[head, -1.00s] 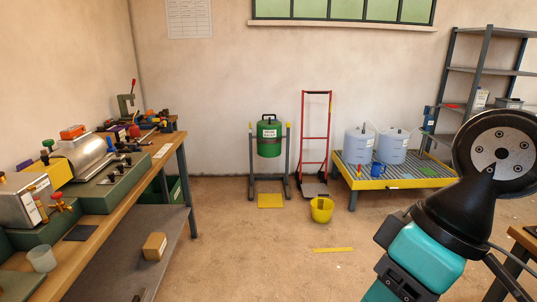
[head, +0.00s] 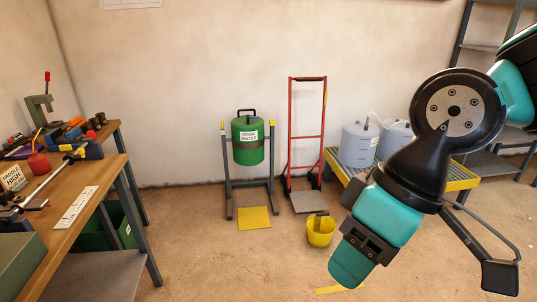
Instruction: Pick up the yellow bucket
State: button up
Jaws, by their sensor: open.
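The yellow bucket (head: 320,236) stands upright on the floor in the middle of the head view, in front of the red hand truck. A brown item (head: 318,222) sticks up at its rim; I cannot tell what it is. My teal and black arm fills the right side of the view, and its lower teal part appears just right of the bucket in the picture, without hiding it. I cannot make out my gripper's fingertips. Nothing is seen holding the bucket.
A green drum (head: 248,152) hangs in a grey stand, with a yellow plate (head: 254,218) below. The red hand truck (head: 292,135) leans behind the bucket. A yellow-edged platform (head: 462,184) bears pale containers at right. A workbench (head: 105,170) stands left.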

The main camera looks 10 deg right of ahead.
aim_at(321, 227)
jog(key=z, duration=0.05)
jog(key=i, duration=2.7)
jog(key=z, duration=0.6)
jog(key=i, duration=0.35)
jog(key=z, duration=0.1)
